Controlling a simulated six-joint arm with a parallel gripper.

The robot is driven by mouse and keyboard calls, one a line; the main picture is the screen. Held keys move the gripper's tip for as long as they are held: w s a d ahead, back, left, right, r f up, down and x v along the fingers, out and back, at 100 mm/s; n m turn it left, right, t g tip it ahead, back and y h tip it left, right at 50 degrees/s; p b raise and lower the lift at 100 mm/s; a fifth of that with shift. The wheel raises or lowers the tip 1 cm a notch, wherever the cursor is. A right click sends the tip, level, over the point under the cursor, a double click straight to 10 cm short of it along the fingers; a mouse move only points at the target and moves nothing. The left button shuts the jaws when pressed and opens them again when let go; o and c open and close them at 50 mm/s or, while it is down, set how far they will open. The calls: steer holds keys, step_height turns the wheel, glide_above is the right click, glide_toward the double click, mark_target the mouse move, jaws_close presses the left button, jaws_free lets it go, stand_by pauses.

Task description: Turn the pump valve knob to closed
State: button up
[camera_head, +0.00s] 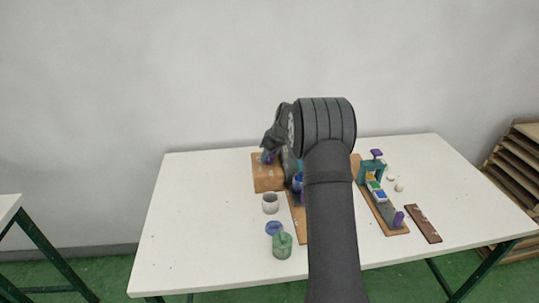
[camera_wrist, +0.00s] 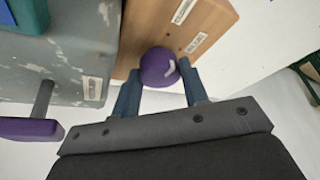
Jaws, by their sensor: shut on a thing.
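The purple round knob (camera_wrist: 158,67) with a short white mark sits at the edge of a wooden board or block (camera_wrist: 212,18) in the wrist view. The two blue fingers of my gripper (camera_wrist: 160,74) stand on either side of it and are shut on it. White labels lie on the wood near the knob; I cannot read them. In the head view, the dark wrist of my arm covers much of the area, and a bit of purple shows beside it above the wooden block (camera_head: 268,180).
A grey-teal worn body (camera_wrist: 70,50) and a purple handle (camera_wrist: 28,129) lie left of my gripper in the wrist view. On the white table (camera_head: 205,220) stand a pale cup (camera_head: 270,203), a green jar (camera_head: 282,246) and a teal stand (camera_head: 369,170). The table's left side is clear.

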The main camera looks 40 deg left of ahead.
steer(key=shift+n, duration=0.6)
steer(key=o, duration=0.7)
steer(key=shift+r, duration=0.1)
steer(key=v, duration=1.7)
steer(key=shift+w+r, duration=0.15)
steer(key=shift+w, duration=0.25)
steer(key=x, duration=1.7)
steer(key=shift+s+f, duration=0.25)
steer(key=shift+s, duration=0.1)
